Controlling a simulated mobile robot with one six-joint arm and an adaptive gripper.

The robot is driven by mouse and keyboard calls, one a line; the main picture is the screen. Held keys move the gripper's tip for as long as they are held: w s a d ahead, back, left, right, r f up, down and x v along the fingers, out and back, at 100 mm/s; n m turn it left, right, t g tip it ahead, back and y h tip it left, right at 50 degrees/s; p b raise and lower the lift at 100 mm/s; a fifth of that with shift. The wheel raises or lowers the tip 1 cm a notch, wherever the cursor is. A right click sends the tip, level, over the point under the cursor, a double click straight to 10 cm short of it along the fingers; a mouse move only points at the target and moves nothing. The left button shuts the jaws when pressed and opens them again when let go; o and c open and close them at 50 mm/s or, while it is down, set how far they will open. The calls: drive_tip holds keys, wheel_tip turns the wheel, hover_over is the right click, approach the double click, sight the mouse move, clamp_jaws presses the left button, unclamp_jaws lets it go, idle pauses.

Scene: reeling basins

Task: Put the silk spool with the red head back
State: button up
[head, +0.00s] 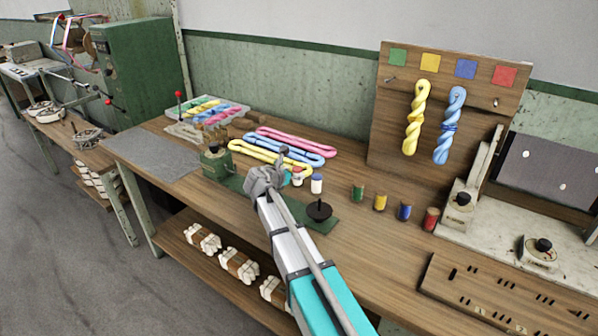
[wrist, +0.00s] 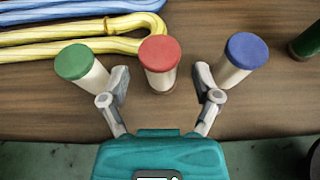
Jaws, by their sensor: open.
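The silk spool with the red head (wrist: 160,53) stands upright on the wooden bench, a pale body under a red top. In the wrist view it is between the fingertips of my gripper (wrist: 162,82), which is open and holds nothing. A green-headed spool (wrist: 75,62) stands just outside the left finger and a blue-headed spool (wrist: 246,52) just outside the right one. In the head view my gripper (head: 282,165) is over the bench, partly hiding the spools; the red head (head: 297,170) shows beside it. I cannot tell whether the fingers touch any spool.
Yellow and blue skeins (wrist: 95,30) lie just behind the spools. Green, yellow, blue and red cylinders (head: 430,219) stand in a row to the right. A black spindle (head: 319,210) is near my gripper. A board with hanging skeins (head: 390,120) stands behind.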

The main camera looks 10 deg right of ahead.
drive_tip(key=p+v, duration=0.3)
drive_tip(key=v, duration=0.6)
drive_tip(key=shift+s+a+r, duration=0.1)
idle(0.5)
